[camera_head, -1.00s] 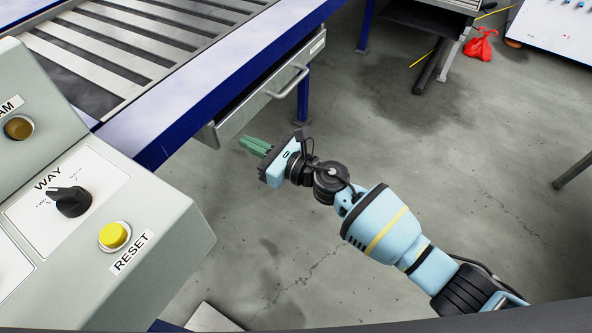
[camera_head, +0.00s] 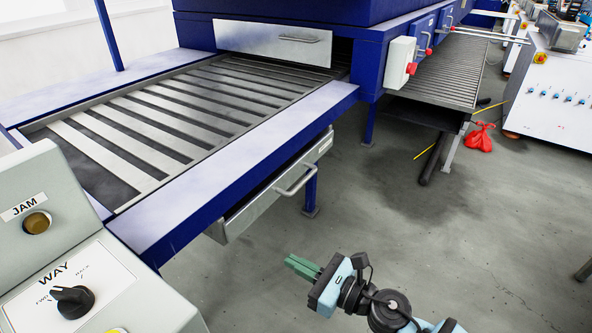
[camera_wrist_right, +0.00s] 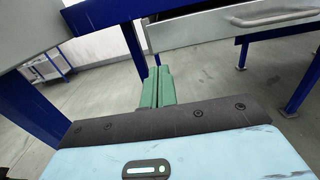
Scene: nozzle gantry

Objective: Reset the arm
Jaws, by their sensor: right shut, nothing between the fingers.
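My right gripper (camera_head: 303,267) is in the lower middle of the head view, over the open floor in front of the blue conveyor frame. Its green fingers are together with nothing between them. In the right wrist view the shut fingers (camera_wrist_right: 158,87) point toward the drawer and the blue legs, touching nothing. The right arm comes in from the bottom right, mostly cut off by the frame edge. My left gripper is not in view.
A control panel (camera_head: 120,290) with a black WAY knob (camera_head: 74,301) and a JAM light (camera_head: 37,222) stands at lower left. A drawer (camera_head: 265,200) with a handle sits under the slatted conveyor (camera_head: 160,120). A red bag (camera_head: 480,137) lies on the floor.

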